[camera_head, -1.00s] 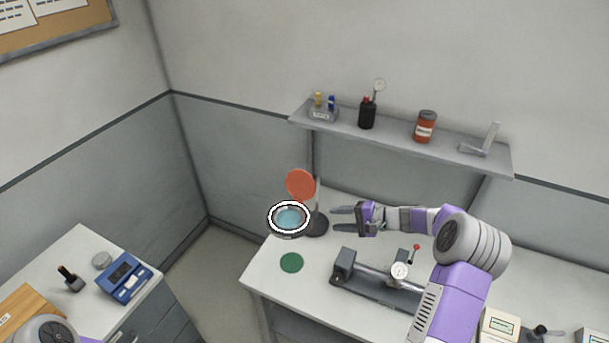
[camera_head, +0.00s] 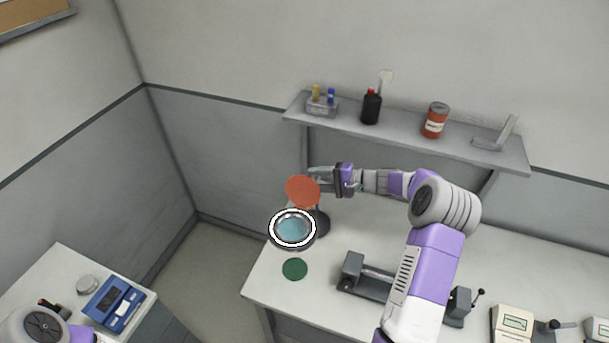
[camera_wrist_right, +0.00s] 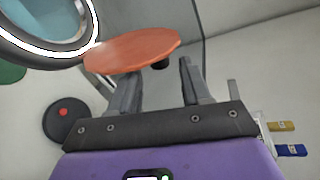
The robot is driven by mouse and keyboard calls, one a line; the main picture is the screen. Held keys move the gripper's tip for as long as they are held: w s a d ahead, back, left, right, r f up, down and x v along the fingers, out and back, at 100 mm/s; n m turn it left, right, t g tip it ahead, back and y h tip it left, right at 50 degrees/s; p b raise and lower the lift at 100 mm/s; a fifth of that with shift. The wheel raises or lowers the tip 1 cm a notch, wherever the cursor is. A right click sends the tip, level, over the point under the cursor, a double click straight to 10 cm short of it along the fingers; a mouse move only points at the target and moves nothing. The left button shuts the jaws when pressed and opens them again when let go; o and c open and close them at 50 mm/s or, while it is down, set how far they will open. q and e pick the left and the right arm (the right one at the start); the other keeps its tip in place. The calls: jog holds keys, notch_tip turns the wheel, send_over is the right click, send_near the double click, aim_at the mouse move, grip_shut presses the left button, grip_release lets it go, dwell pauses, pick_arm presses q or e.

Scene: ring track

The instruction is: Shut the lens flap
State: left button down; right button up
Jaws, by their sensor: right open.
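The lens flap is an orange-red disc (camera_head: 303,191) standing raised at the back edge of the round lens (camera_head: 292,229), which has a white ring and blue glass. The lens is uncovered. In the right wrist view the flap (camera_wrist_right: 132,50) lies just beyond my fingertips and the lens ring (camera_wrist_right: 72,48) is at upper left. My right gripper (camera_head: 318,174) is open, behind the flap at its upper right; its fingers also show in the right wrist view (camera_wrist_right: 158,85) with nothing between them. I cannot tell whether they touch the flap. My left gripper is not in view.
A green disc (camera_head: 295,269) lies on the white bench (camera_head: 262,280) in front of the lens. A grey fixture (camera_head: 352,270) stands to the right, partly behind my right arm. A wall shelf (camera_head: 400,133) with bottles and a can runs above the bench.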

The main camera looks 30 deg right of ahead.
aim_at(306, 179)
jog(key=x, duration=0.4)
jog(key=shift+p, duration=0.3)
grip_shut()
